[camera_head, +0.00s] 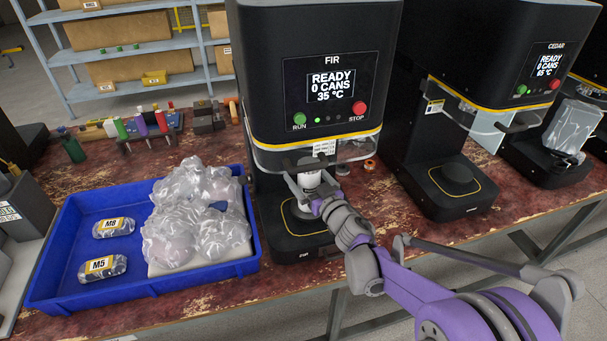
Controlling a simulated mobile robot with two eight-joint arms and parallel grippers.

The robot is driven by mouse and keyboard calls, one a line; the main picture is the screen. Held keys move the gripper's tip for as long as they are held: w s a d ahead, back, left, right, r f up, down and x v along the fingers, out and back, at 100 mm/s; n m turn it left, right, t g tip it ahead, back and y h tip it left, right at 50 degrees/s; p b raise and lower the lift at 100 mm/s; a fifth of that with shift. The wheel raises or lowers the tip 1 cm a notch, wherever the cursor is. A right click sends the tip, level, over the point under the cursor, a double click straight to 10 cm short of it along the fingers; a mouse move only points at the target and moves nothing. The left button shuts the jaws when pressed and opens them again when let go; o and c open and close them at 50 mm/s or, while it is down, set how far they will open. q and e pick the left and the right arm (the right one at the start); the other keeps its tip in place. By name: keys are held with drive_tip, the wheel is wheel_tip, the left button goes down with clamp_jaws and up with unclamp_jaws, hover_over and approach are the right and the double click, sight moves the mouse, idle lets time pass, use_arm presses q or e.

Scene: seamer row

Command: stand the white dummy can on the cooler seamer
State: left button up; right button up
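The seamer labelled FIR (285,60) stands in the middle, and its screen reads READY, 0 CANS, 35 °C. The seamer labelled CEDAR (460,50) stands to its right, and its screen appears to read 65 °C. The white dummy can (310,179) is upright under FIR's head, above its round seat. My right gripper (310,188) reaches in from the front right with its fingers around the can and appears shut on it. The gripper partly hides the can's lower part and the seat, so I cannot tell whether they touch. My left gripper is not in view.
A blue tray (150,296) to the left holds bubble-wrapped items and bags labelled M8 and M5. FIR's clear guard (350,150) hangs just above the gripper. Small tools and bottles stand behind the tray. Another seamer (545,155) is at the far right.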

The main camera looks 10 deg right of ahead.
drive_tip(key=s+d+f+m+g+h, duration=0.1)
drive_tip(key=s+d+m+g+h, duration=0.2)
drive_tip(key=s, duration=0.7)
drive_tip(key=s+d+f+m+g+h, duration=0.15)
drive_tip(key=s+d+h, duration=0.35)
drive_tip(key=s, duration=0.5)
drive_tip(key=s+a+f+g+y, duration=0.1)
drive_tip(key=s+a+f+g, duration=0.2)
drive_tip(key=s, duration=0.6)
drive_tip(key=s+a+f+n+g+y, duration=0.1)
drive_tip(key=s+a+f+g+y, duration=0.1)
drive_tip(key=s+a+f+g, duration=0.2)
drive_tip(key=s+f+g, duration=0.1)
drive_tip(key=s+f, duration=0.2)
drive_tip(key=s, duration=0.2)
drive_tip(key=shift+f+n, duration=0.1)
drive_tip(key=shift+n, duration=0.15)
